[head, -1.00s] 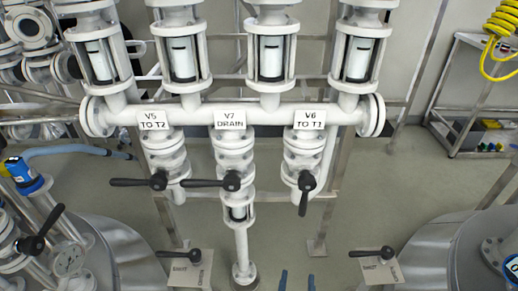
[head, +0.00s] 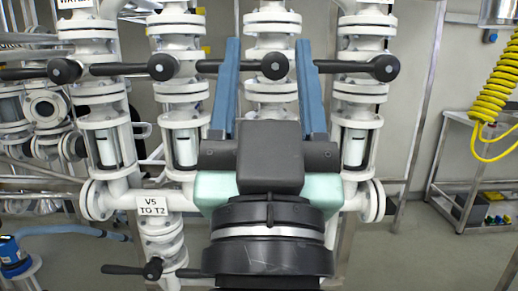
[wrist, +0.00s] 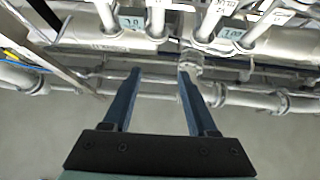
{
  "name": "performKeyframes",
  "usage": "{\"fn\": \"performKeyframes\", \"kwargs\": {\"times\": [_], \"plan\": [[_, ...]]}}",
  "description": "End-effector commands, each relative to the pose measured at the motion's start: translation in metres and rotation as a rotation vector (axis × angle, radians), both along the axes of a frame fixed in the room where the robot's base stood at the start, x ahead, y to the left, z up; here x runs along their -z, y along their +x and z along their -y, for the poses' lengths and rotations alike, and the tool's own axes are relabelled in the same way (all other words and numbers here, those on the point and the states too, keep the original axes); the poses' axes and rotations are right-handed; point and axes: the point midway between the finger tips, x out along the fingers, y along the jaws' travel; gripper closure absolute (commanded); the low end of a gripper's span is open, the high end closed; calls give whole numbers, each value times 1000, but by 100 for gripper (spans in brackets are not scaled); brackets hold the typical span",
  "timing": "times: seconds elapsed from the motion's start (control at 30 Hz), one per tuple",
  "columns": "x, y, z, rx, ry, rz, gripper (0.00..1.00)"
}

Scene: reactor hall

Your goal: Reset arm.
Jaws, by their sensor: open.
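My gripper (head: 268,88) is raised in front of the white valve manifold in the head view. Its two blue fingers point up and stand wide apart, with nothing between them but pipework behind. In the wrist view my gripper (wrist: 160,84) is also open and empty, with white pipes and grey floor beyond it. My wrist hides the middle of the manifold, including the labels right of the V5 sign (head: 152,204).
A row of black valve handles (head: 163,67) crosses the upper manifold behind my fingers. The V5 handle (head: 152,268) points left. A yellow coiled hose (head: 492,90) hangs at right above a metal cart (head: 470,150). Grey floor is open at lower right.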

Motion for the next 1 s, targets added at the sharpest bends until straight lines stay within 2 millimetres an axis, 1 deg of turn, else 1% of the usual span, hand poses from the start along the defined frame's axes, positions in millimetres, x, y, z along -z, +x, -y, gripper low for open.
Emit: {"fn": "performKeyframes", "kwargs": {"times": [0.03, 0.07, 0.1, 0.13, 0.17, 0.4, 0.5, 0.6, 0.7, 1.0], "plan": [[-27, -22, -4, -8, -7, 72, 42], [-40, -35, -7, -12, -13, 109, 42], [-58, -47, -9, -16, -18, 142, 42], [-70, -41, -8, -14, -17, 123, 42], [-78, -40, -8, -13, -17, 119, 42], [-143, -38, -8, -14, -16, 116, 42], [-166, -38, -8, -14, -16, 115, 42], [-180, -38, -8, -14, -16, 114, 42], [-187, -37, -8, -14, -16, 113, 42], [-186, -37, -8, -14, -16, 113, 42]]}}
